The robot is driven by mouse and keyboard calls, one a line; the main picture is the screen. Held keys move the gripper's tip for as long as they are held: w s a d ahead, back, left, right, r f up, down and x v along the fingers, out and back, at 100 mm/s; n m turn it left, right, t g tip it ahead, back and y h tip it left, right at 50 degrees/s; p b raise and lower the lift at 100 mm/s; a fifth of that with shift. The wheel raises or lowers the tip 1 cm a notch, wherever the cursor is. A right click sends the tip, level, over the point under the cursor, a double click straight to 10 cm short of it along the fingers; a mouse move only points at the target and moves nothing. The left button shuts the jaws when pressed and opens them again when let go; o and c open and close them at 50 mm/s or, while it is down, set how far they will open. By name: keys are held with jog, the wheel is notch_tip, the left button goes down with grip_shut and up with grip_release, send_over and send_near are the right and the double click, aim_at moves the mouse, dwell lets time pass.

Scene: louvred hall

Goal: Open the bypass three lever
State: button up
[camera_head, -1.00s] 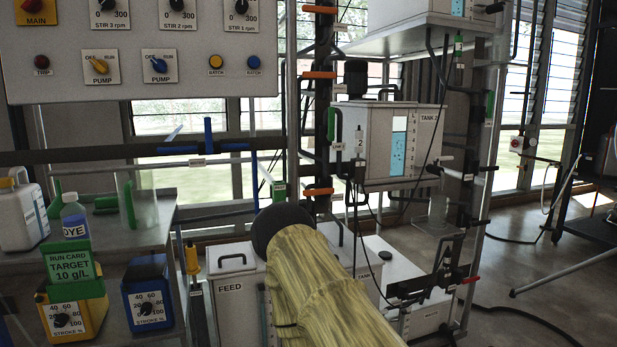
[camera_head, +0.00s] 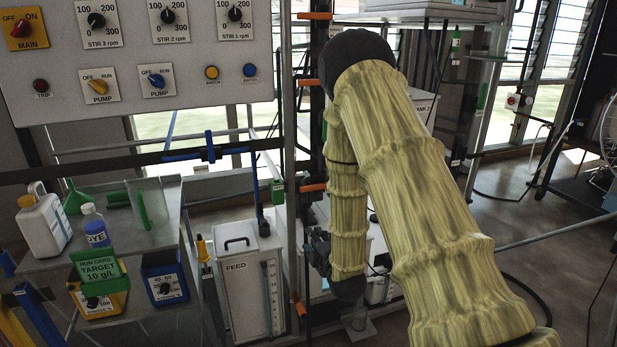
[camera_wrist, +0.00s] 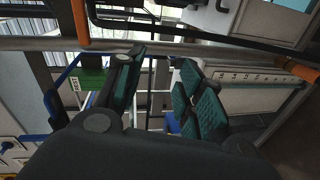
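I cannot read any label marking the bypass three lever. Candidate levers in the head view are orange handles on the dark upright post, such as an upper one (camera_head: 308,82) and a lower one (camera_head: 313,187), and a blue handle (camera_head: 208,146) on the pipe at left. In the wrist view, one orange handle (camera_wrist: 80,20) is at upper left and another (camera_wrist: 298,69) at right. My gripper (camera_wrist: 160,88) has its fingers apart with nothing visibly held. In the head view it is a dark shape (camera_head: 318,250) beside the post, partly hidden by my arm.
The FEED tank (camera_head: 240,285) stands left of the post. The control panel (camera_head: 130,50) is above. A horizontal pipe (camera_wrist: 200,50) crosses near my fingers. My arm hides much of the tank rig.

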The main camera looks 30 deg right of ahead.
jog(key=n+t+p, duration=0.2)
jog(key=p, duration=0.1)
send_near(309, 190)
jog(key=shift+b+x, duration=0.4)
jog(key=shift+x, duration=3.9)
jog(key=shift+w, duration=0.1)
jog(key=shift+x, duration=0.75)
jog(key=shift+d, duration=0.1)
grip_shut()
